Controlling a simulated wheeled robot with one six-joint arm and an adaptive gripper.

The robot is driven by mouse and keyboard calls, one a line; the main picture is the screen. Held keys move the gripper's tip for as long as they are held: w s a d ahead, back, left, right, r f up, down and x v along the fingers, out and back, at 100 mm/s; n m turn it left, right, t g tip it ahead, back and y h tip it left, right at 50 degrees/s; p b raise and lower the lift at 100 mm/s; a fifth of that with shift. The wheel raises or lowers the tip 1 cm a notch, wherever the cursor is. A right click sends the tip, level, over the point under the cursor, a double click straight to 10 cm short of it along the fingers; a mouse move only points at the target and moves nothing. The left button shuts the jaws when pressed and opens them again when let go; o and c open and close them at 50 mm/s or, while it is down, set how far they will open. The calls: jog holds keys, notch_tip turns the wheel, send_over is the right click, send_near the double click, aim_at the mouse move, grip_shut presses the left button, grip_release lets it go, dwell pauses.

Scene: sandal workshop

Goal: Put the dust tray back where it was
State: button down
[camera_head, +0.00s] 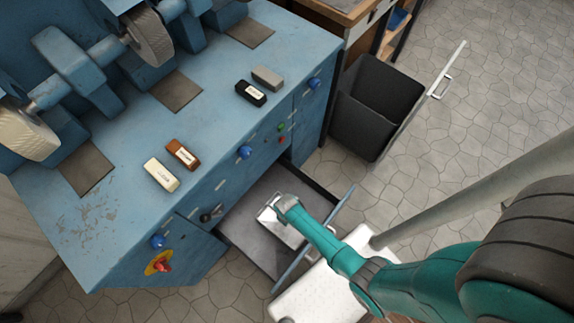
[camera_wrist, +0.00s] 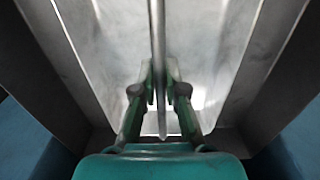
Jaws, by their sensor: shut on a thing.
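The dust tray, a small bare-metal pan (camera_head: 283,230), shows in the head view low at the front of the blue machine, over the pulled-out drawer (camera_head: 245,222). My gripper (camera_head: 283,207) reaches down to it from the right and partly covers it. In the wrist view my gripper (camera_wrist: 160,92) is shut on a thin upright metal bar, with the tray's pale metal surface (camera_wrist: 110,45) around it. I cannot tell whether the tray rests on the drawer floor or hangs just above it.
The blue machine (camera_head: 110,195) carries several small blocks on its top. The drawer's blue front (camera_head: 342,208) stands out in front of it. A dark open bin (camera_head: 365,115) stands at the back right.

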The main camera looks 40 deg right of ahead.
jog(key=shift+f, duration=2.65)
jog(key=shift+f, duration=0.1)
jog(key=c, duration=1.2)
grip_release()
notch_tip(320, 180, up, 12)
jog(key=shift+r, duration=0.15)
